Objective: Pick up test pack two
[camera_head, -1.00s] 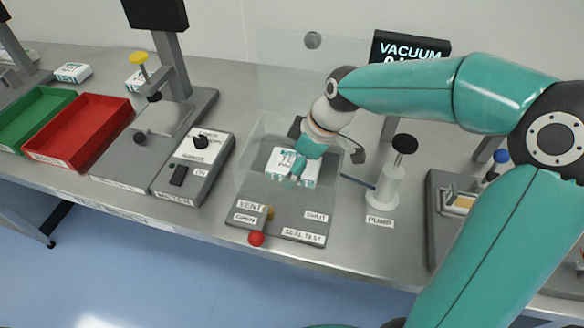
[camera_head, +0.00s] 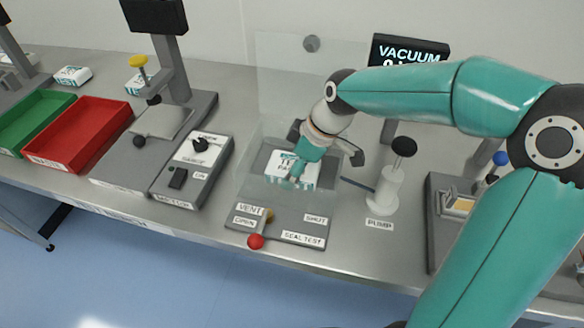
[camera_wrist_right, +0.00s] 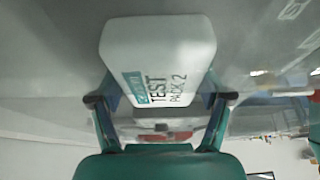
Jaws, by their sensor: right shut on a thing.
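Test pack two is a white box with a teal label, and it shows in the head view (camera_head: 278,167) at the seal test station (camera_head: 280,215). In the right wrist view the pack (camera_wrist_right: 158,45) reads "TEST PACK 2". My right gripper (camera_head: 298,170) comes down on it from above. Its fingers also show in the right wrist view (camera_wrist_right: 160,101), one on each side of the pack, shut on it. The pack seems to be slightly above the station's grey base; the gap is hard to judge. My left gripper is not in view.
A clear upright panel (camera_head: 280,85) stands behind the station. Red (camera_head: 80,155) and green (camera_head: 22,128) trays and other white packs (camera_head: 72,75) are farther left.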

